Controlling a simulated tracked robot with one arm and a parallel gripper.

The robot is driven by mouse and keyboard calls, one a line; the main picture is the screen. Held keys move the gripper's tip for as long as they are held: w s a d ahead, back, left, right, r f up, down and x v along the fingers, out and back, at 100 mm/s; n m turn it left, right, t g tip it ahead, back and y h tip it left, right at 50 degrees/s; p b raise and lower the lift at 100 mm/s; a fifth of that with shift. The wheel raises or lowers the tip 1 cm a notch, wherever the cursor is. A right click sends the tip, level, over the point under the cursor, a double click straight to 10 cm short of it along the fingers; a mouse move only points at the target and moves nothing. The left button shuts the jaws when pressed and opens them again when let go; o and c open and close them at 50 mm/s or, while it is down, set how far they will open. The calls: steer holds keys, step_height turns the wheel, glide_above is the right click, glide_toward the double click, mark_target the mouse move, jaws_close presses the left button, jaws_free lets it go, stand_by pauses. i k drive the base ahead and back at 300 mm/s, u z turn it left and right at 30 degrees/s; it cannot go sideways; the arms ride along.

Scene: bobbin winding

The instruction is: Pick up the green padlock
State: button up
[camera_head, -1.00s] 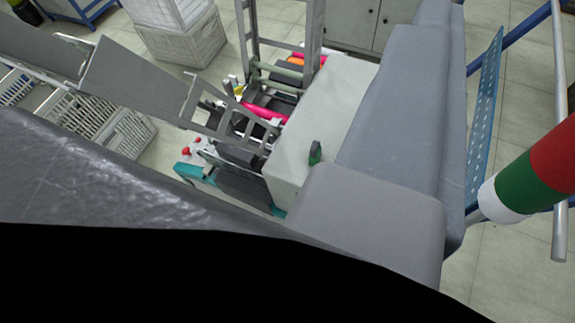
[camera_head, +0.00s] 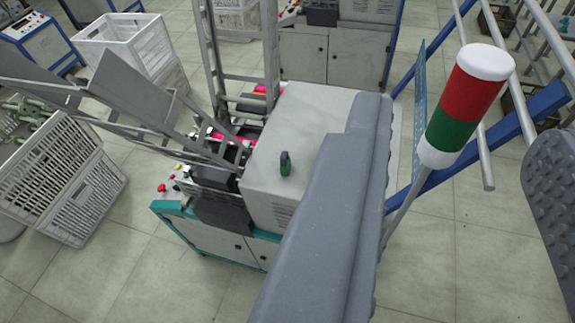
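The green padlock (camera_head: 285,167), with a dark shackle, stands on the pale grey top cover of the winding machine (camera_head: 310,120), near the cover's front edge. It is small in the picture and fully in view. My gripper (camera_head: 463,125) shows as two grey fingers. One long finger runs up from the bottom centre, and the other, with a bumpy pad, is at the right edge. They are wide apart with nothing between them that I can see held. The padlock is to the left of the near finger and apart from it.
A red, green and white signal light (camera_head: 465,105) stands on a pole at right. Metal chutes (camera_head: 150,105) and an upright frame rise left of the cover. A white crate (camera_head: 65,185) stands at left. Blue rails (camera_head: 490,155) are at right. Floor is clear at lower left.

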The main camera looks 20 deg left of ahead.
mark_target(285, 161)
steer(key=z, duration=0.05)
steer(key=i, duration=0.9)
steer(key=u, duration=0.1)
